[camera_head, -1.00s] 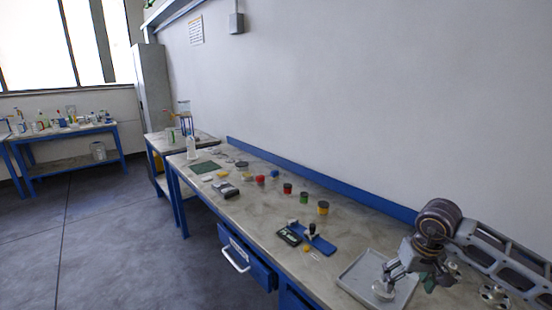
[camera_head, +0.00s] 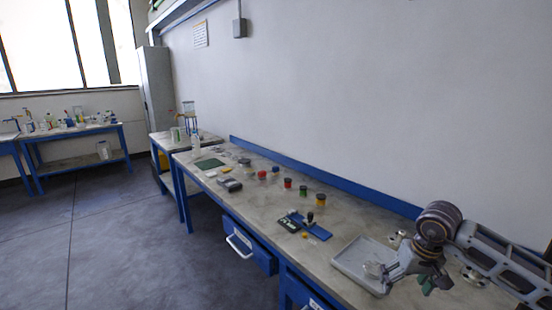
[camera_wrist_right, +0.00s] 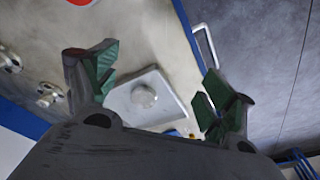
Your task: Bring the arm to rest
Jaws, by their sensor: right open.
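My right gripper (camera_head: 388,275) is at the lower right of the head view, over the near right edge of a grey tray (camera_head: 350,262). In the right wrist view my right gripper (camera_wrist_right: 158,75) shows two green-padded fingers spread wide, with nothing between them. Beyond the fingers, the tray (camera_wrist_right: 122,103) lies on the bench with a pale round piece (camera_wrist_right: 144,96) in it. The round piece (camera_head: 373,269) is partly hard to make out in the head view. My left gripper is not in view.
Metal flanged parts (camera_head: 473,276) stand on the bench near my right arm. A blue fixture (camera_head: 318,231), several small coloured jars (camera_head: 320,200) and a green mat (camera_head: 210,163) lie further along. A wall and blue rail (camera_head: 330,178) bound the back.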

